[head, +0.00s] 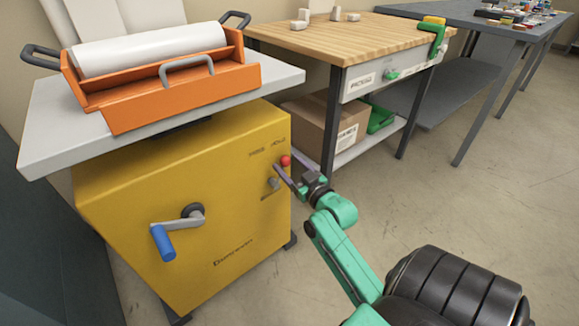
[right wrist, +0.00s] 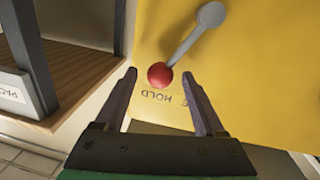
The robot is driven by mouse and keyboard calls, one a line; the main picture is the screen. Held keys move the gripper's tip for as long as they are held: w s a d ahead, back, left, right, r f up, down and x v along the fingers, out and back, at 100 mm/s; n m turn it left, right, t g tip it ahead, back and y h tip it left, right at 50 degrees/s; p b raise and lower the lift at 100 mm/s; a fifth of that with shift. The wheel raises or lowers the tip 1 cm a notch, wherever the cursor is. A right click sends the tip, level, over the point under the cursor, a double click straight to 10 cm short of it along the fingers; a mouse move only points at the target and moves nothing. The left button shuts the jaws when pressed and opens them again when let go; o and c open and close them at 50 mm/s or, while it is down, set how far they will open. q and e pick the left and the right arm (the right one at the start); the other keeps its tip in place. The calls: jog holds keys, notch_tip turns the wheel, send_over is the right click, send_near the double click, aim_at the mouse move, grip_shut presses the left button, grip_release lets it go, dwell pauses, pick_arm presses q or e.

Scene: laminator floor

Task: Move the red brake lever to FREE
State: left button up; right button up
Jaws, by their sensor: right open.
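The brake lever is a grey arm with a red ball knob (head: 285,160) on the front of the yellow cabinet (head: 185,205). In the right wrist view its grey arm (right wrist: 187,45) runs from a round pivot to the red knob (right wrist: 160,76). The knob is beside the printed HOLD label (right wrist: 155,96); the FREE label is partly hidden by a finger. My right gripper (head: 287,176) is open at the lever. In the right wrist view the knob appears between its two fingertips; I cannot tell whether they touch it. My left gripper is not in view.
A blue-handled crank (head: 163,242) sticks out of the cabinet front, left of the lever. An orange tray with a white roll (head: 150,48) sits on top. A wooden workbench (head: 345,35) with a cardboard box (head: 325,125) beneath stands behind. The floor to the right is clear.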

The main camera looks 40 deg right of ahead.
grip_shut()
dwell(1.3)
